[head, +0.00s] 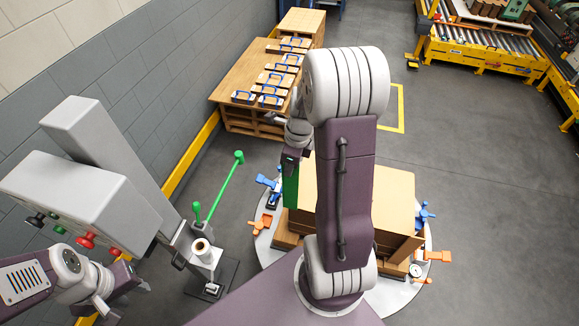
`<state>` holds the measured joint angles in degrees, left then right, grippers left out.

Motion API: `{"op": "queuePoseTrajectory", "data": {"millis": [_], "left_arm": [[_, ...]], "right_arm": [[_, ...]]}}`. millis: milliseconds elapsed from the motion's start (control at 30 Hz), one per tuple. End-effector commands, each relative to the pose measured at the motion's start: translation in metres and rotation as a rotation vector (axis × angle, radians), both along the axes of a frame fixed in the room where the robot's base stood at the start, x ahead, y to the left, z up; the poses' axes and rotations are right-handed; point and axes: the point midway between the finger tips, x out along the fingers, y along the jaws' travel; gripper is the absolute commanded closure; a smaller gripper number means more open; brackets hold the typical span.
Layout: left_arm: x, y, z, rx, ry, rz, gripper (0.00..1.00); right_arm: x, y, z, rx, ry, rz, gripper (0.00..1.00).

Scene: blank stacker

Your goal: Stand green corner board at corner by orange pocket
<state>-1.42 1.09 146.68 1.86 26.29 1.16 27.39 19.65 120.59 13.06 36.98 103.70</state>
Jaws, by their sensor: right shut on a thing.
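The green corner board (291,186) is upright at the left side of the brown box stack (392,200). My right gripper (290,160) is shut on its upper end. The board's lower end is close to the pallet's left corner; I cannot tell whether it touches. An orange pocket (262,224) sits on the round turntable (266,247) just below and left of the board. Another orange pocket (436,256) is at the right. My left gripper (128,284) is at the lower left, far from the board; its jaws are unclear. My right arm hides much of the stack.
Blue pockets sit on the turntable's left (268,183) and right (426,215). A wooden table (240,77) with blue-handled blocks is behind. Floor at right is clear.

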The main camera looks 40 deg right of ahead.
Motion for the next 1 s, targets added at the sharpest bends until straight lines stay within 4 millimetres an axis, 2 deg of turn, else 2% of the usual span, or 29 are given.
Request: {"op": "queuePoseTrajectory", "data": {"millis": [33,1000], "left_arm": [[0.0,0.0,-0.01,0.0,0.0,0.0,0.64],[0.0,0.0,-0.106,0.0,0.0,0.0,0.64]], "right_arm": [[0.0,0.0,-0.01,-0.001,-0.001,0.0,1.0],[0.0,0.0,-0.099,-0.001,-0.001,0.0,1.0]]}}
